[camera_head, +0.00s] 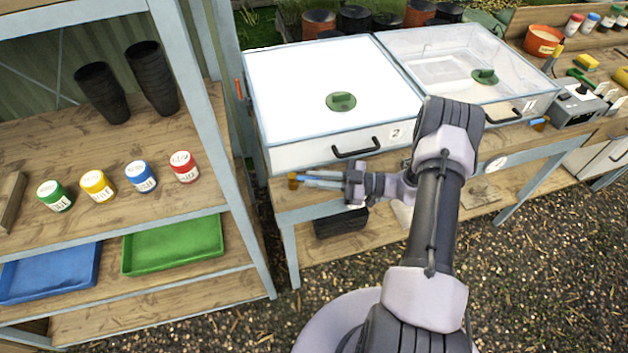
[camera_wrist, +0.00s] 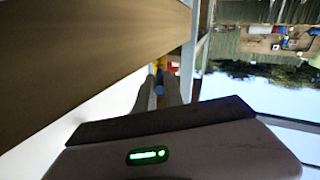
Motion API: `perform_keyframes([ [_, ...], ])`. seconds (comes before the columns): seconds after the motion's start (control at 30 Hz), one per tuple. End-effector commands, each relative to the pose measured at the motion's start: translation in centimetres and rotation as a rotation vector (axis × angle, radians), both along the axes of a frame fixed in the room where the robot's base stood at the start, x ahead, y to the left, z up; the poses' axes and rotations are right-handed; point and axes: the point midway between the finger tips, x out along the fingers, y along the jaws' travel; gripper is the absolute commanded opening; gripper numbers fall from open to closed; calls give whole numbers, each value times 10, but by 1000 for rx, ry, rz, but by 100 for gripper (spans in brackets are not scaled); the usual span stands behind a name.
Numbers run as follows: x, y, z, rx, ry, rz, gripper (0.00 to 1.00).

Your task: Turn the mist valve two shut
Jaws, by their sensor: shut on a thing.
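Mist valve two shows as a small brass body (camera_head: 293,181) at the front left corner of the bench, below the white-lidded box marked 2 (camera_head: 330,95). My gripper (camera_head: 312,181) reaches left to it along the bench front. Its fingers are shut on the valve's blue handle, which shows as a blue patch (camera_wrist: 159,88) between the fingertips (camera_wrist: 161,85) in the wrist view. The fingers hide most of the handle, so its exact angle is hard to tell.
A clear-lidded box marked 1 (camera_head: 465,75) stands to the right, with another blue-handled valve (camera_head: 538,124) below it. A shelf (camera_head: 215,190) with pots, coloured jars and trays stands close on the left. Black handle (camera_head: 356,148) juts from box 2.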

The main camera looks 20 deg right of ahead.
Motion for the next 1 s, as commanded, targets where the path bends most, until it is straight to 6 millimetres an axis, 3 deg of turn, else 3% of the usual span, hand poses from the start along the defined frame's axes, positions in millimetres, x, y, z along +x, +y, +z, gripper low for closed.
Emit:
perform_keyframes([
  [0.5,1,-1,0,0,0,9,0],
  [0.53,1,-1,0,1,-1,9,16],
  [0.63,1,-1,0,0,0,9,34],
  [1.0,1,-1,0,0,0,10,34],
])
